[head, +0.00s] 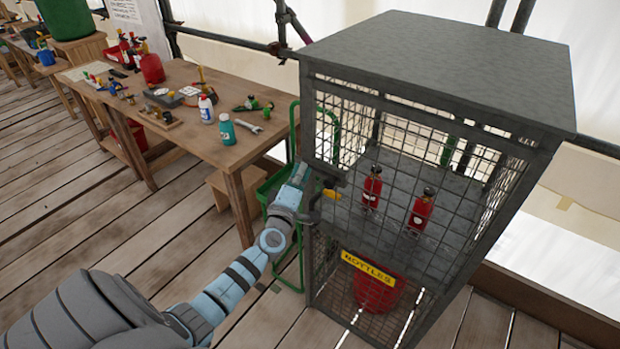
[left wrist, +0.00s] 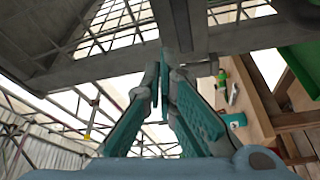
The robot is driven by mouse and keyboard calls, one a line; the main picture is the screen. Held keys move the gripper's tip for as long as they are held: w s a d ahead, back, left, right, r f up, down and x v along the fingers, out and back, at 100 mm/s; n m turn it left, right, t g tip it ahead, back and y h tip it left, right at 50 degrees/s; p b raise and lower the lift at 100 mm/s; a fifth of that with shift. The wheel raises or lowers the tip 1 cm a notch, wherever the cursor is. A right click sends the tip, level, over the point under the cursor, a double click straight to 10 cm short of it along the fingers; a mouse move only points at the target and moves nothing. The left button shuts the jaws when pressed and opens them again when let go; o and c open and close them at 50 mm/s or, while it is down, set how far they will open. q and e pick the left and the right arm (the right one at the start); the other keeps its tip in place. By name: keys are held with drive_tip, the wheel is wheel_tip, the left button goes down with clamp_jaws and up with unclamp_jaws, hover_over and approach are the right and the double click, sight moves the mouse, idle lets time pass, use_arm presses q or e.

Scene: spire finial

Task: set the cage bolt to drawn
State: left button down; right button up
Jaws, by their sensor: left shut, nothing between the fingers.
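I cannot tell the bolt's shape or position there. My left gripper (head: 318,182) is at this corner, shut and empty, and partly hides the fittings. In the left wrist view the teal fingers (left wrist: 165,72) are close together, pointing at a grey cage post (left wrist: 180,25). I cannot tell whether they touch it. My right gripper is not in view.
Red bottles (head: 371,188) stand on the cage's shelf. A wooden bench (head: 190,135) with bottles and tools is to the left. A green tubular frame (head: 296,240) stands between bench and cage. Scaffold poles run behind. The plank floor at front left is clear apart from my arm.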

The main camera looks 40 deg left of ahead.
use_arm(q)
drive_tip(key=v, duration=0.9)
drive_tip(key=shift+s+d+p, duration=0.2)
drive_tip(key=shift+s+p, duration=0.1)
drive_tip(key=shift+p, duration=0.1)
drive_tip(key=shift+a+f, duration=0.1)
drive_tip(key=shift+f, duration=0.05)
drive_tip(key=s+d+f+m+g+h, duration=0.25)
drive_tip(key=s+f+m, duration=0.2)
drive_tip(key=f, duration=0.55)
drive_tip(key=s+d+f+m+g+h, duration=0.1)
drive_tip(key=s+f+m+g, duration=0.3)
drive_tip(key=f, duration=0.5)
drive_tip(key=s+d+f+m+g+h, duration=0.15)
drive_tip(key=f+m, duration=0.35)
drive_tip(key=f, duration=0.5)
drive_tip(key=s+d+f+m+g, duration=0.1)
drive_tip(key=s+f, duration=0.4)
drive_tip(key=s, duration=0.5)
drive_tip(key=s+d+f+m+g+b, duration=0.1)
drive_tip(key=s+f+g, duration=0.4)
drive_tip(key=s, duration=0.5)
drive_tip(key=s+d+f+m+g+b, duration=0.1)
drive_tip(key=s+d+f+m+g, duration=0.1)
drive_tip(key=s+f, duration=0.4)
drive_tip(key=s+d+m, duration=0.1)
drive_tip(key=s+m, duration=0.1)
drive_tip(key=s, duration=0.2)
drive_tip(key=shift+g, duration=0.4)
